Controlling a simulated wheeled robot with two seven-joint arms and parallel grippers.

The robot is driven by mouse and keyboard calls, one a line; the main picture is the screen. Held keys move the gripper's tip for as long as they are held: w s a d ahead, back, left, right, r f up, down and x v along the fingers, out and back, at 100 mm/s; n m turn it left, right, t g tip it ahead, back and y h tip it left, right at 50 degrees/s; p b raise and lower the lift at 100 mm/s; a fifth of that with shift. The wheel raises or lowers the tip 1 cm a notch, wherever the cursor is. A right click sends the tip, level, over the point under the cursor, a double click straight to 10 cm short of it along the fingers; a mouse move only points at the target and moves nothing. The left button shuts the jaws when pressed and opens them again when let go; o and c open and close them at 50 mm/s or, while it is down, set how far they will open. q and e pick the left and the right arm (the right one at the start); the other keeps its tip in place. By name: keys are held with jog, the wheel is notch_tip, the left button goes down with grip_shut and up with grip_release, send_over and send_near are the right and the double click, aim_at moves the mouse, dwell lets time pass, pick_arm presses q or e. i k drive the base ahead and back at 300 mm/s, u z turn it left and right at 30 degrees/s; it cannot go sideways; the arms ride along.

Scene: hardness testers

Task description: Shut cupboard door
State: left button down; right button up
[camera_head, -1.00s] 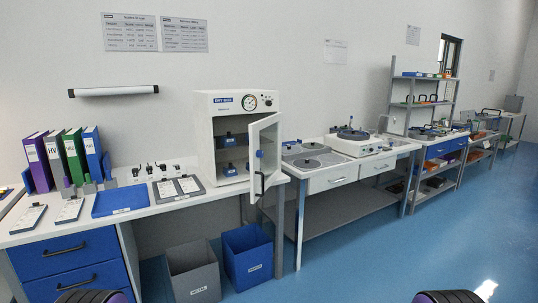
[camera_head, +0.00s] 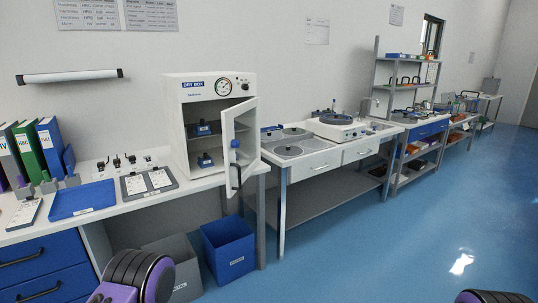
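The cupboard is a white box labelled DRY BOX (camera_head: 190,125) on the left bench, with a round gauge on its upper front. Its door (camera_head: 243,125) stands open, swung out towards me on the right side, with a glass pane in a white frame. A blue knob and a black handle (camera_head: 235,178) show on the door. Inside, small dark blue items (camera_head: 205,160) sit on two levels. Black and purple parts of my arms show at the bottom edge, but neither gripper is in view.
A blue bin (camera_head: 229,248) and a grey bin (camera_head: 178,258) stand on the floor below the box. A blue tray (camera_head: 82,199) and binders (camera_head: 30,150) are on the bench to the left. Blue floor is clear at the right.

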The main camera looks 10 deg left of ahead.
aim_at(234, 184)
jog(key=z, duration=0.1)
jog(key=i, duration=1.05)
jog(key=u, duration=0.4)
